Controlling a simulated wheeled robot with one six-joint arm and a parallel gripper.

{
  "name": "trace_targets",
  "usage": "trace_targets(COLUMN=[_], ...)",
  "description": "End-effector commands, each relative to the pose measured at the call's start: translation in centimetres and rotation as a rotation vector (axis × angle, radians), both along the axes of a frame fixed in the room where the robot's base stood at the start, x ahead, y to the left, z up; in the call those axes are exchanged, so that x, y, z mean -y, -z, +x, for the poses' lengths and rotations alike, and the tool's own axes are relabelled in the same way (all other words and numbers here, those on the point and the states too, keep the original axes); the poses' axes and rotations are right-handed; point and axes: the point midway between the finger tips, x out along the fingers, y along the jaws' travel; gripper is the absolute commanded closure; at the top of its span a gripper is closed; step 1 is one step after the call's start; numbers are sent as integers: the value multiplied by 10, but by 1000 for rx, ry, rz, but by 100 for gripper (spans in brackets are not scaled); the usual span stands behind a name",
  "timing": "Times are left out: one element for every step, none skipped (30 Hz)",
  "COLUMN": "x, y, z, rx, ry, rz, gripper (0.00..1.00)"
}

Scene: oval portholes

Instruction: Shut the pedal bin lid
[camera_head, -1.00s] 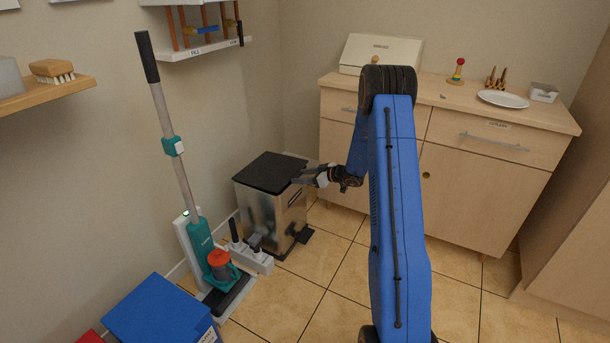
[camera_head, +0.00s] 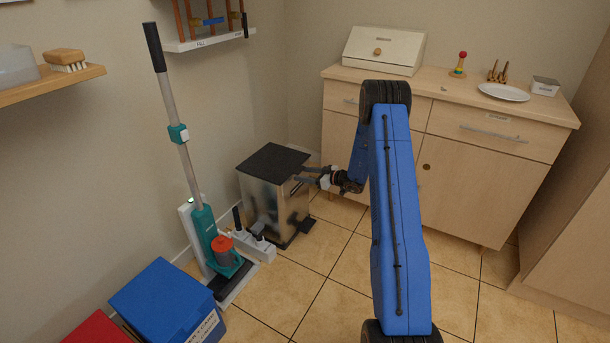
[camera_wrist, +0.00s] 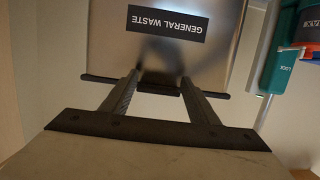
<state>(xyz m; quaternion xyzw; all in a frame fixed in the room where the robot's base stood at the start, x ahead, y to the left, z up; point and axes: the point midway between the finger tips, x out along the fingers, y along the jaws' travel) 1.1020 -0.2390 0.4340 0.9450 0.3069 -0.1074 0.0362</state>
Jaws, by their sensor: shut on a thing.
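The pedal bin (camera_head: 262,207) is a shiny metal box on the floor by the left wall. Its dark lid (camera_head: 272,158) lies flat across the top, with no clear gap to the body. My gripper (camera_head: 300,174) reaches in from the right at the lid's edge, on the labelled side. In the wrist view the bin (camera_wrist: 205,55) shows upside down with a GENERAL WASTE label (camera_wrist: 167,18).
A teal upright cleaner (camera_head: 203,222) stands left of the bin, beside a white caddy (camera_head: 255,246). A blue box (camera_head: 165,300) and a red box (camera_head: 97,328) are at the front left. A wooden cabinet (camera_head: 470,175) stands behind on the right. The tiled floor in front is clear.

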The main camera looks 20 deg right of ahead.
Motion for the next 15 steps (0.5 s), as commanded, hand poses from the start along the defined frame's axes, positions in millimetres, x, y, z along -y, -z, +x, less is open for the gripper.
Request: trace_targets(x=[0, 0, 0, 0, 0, 0, 0, 0, 0, 0, 0, 0, 0, 0, 1], y=[7, 7, 7, 7, 7, 6, 6, 5, 4, 4, 4, 3, 3, 3, 2], z=[-3, -3, -3, -3, -3, -2, -2, -2, -2, -2, -1, -1, -1, -2, -3], rx=[-13, -13, -13, -13, -12, -11, -10, -9, -8, -7, -7, -6, -6, -6, -5], ry=[2, 2, 2, 2, 2, 1, 1, 1, 1, 1, 1, 1, 1, 1, 1], rz=[-1, -1, -1, -1, 0, -1, 0, -1, -1, 0, 0, 0, -1, -1, 0], gripper=[86, 86, 38, 31, 27, 27, 27, 27, 27, 27, 27, 27, 27, 27, 27])
